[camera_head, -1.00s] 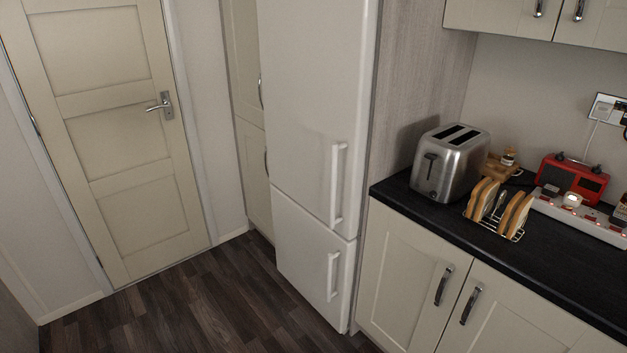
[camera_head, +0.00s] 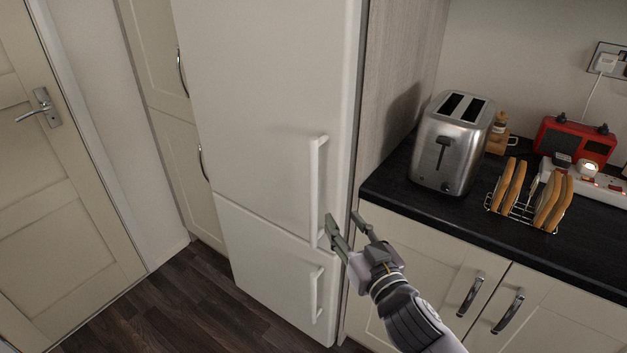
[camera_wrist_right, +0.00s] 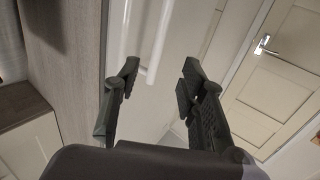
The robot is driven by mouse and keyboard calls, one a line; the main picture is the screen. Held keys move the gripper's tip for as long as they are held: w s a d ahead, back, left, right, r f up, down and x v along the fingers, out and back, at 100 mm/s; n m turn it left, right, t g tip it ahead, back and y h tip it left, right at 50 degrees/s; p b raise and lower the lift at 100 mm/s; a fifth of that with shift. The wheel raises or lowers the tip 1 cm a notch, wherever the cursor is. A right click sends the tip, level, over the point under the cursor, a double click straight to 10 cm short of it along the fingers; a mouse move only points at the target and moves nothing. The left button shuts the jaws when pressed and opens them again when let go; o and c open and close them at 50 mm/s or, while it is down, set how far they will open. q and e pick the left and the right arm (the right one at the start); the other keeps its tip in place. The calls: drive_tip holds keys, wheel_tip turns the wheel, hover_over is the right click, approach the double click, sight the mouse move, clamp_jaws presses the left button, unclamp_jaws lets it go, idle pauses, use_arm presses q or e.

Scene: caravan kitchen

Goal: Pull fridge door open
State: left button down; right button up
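The white fridge has a tall upper door (camera_head: 265,110) and a smaller lower door (camera_head: 262,262), both shut. The upper door's vertical white handle (camera_head: 318,190) is near its right edge; the lower door has a shorter handle (camera_head: 316,294). My right gripper (camera_head: 344,226) is open, close to the lower end of the upper handle. In the right wrist view, the open fingers (camera_wrist_right: 157,80) point toward the handle (camera_wrist_right: 160,42), which lies ahead between the fingertips; contact cannot be told. My left gripper is not in view.
A black worktop (camera_head: 400,190) over cream cabinets (camera_head: 425,255) stands close to the right of the fridge. It holds a toaster (camera_head: 453,145), a toast rack (camera_head: 530,200) and a red radio (camera_head: 575,140). Dark floor (camera_head: 190,305) is free at the front left.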

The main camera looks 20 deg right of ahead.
sight(315, 178)
drive_tip(key=w, duration=0.5)
drive_tip(key=w+a+p, duration=0.1)
drive_tip(key=w, duration=0.4)
drive_tip(key=w+p, duration=0.1)
drive_tip(key=w, duration=0.5)
drive_tip(key=shift+a+r, duration=0.15)
drive_tip(key=shift+r, duration=0.2)
drive_tip(key=shift+w+a, duration=0.1)
drive_tip(key=shift+w, duration=0.45)
drive_tip(key=shift+c, duration=0.2)
clamp_jaws()
